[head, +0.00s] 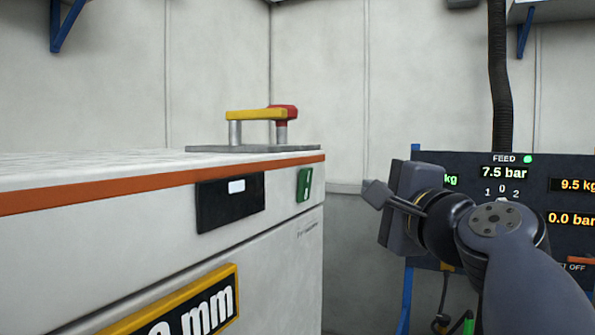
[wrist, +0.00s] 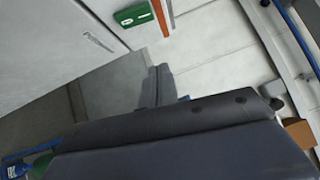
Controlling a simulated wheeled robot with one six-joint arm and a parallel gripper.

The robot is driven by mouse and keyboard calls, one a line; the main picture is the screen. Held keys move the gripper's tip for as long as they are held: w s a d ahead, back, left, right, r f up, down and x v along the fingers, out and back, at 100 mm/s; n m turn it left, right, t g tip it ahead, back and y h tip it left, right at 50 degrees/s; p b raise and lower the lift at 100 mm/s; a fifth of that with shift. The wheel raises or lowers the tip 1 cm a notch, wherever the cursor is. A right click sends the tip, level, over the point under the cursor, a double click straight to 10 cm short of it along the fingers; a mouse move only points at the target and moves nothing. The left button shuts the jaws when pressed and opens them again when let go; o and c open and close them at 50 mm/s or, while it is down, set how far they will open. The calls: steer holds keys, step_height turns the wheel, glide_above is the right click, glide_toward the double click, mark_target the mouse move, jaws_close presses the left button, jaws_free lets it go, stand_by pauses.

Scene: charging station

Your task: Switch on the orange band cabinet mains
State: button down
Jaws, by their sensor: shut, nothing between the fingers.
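The white cabinet with the orange band (head: 150,186) fills the left of the head view. A green switch (head: 304,185) with a pale mark sits on its front near the right corner, below the band. The switch also shows at the top of the wrist view (wrist: 133,16), beside the orange band (wrist: 161,16). I cannot tell which way the switch is set. My gripper (head: 374,194) is shut and empty, to the right of the cabinet corner and apart from the switch. Its fingers show in the wrist view (wrist: 157,84), below the switch in the picture.
A black panel with a small white display (head: 230,207) is left of the switch. A yellow bar with a red end (head: 256,115) stands on grey posts on the cabinet top. A dark feed panel (head: 505,181) with readouts stands behind my arm. Pale floor shows by the cabinet.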

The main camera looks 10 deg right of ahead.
mark_target(305, 184)
steer(key=shift+s, duration=0.1)
steer(key=w+a+p, duration=0.2)
steer(key=w, duration=0.4)
steer(key=w+a+r+p, duration=0.1)
steer(key=w+a+p, duration=0.1)
steer(key=w, duration=0.4)
steer(key=shift+w+a+r+p, duration=0.15)
steer(key=shift+a+r+p, duration=0.1)
steer(key=shift+a+p, duration=0.25)
steer(key=shift+d, duration=0.15)
